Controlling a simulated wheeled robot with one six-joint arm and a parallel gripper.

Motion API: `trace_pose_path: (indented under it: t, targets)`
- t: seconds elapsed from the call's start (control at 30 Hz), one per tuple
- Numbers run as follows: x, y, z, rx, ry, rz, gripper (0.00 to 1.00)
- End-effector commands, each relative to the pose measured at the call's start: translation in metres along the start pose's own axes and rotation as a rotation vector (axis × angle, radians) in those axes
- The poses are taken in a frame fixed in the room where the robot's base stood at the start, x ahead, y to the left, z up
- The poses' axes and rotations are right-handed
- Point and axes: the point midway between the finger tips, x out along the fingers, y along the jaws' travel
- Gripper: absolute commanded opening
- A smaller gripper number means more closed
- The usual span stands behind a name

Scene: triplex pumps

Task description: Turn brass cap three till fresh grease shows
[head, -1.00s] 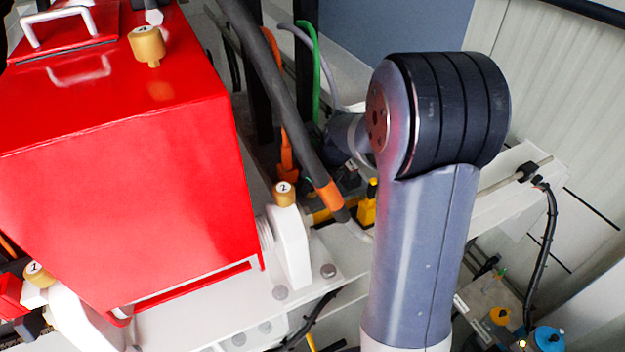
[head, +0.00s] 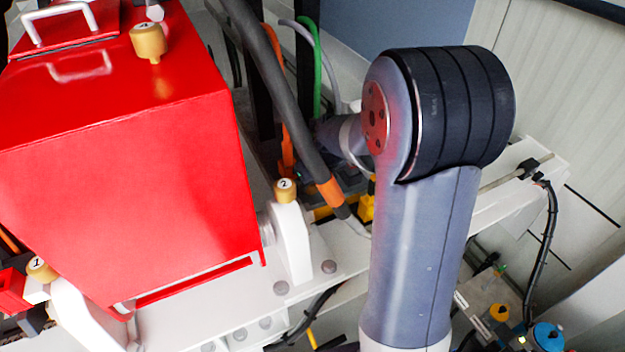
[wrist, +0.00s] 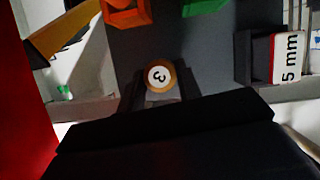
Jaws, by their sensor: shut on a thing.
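Brass cap three (wrist: 158,77) shows in the wrist view as a round brass cap with a white disc marked 3, lying on its side in the picture. My gripper (wrist: 161,90) has its dark fingers on both sides of the cap and is shut on it. The cap's lower part is hidden by the fingers, and I see no grease around it. In the head view my arm hides the gripper and this cap.
Brass cap two (head: 286,190) stands on a white bearing block, and brass cap one (head: 40,268) is at lower left. Another brass cap (head: 148,42) sits on the red housing (head: 130,190). A dark hose (head: 290,100) runs close beside my arm.

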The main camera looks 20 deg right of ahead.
Motion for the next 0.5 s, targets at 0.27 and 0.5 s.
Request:
trace_pose_path:
  t: [0.27,0.5]
  targets:
    - [-0.0001,-0.0001,0.0000,-0.001,0.000,0.000,0.44]
    - [0.0000,0.0000,-0.0001,-0.001,0.000,0.001,0.55]
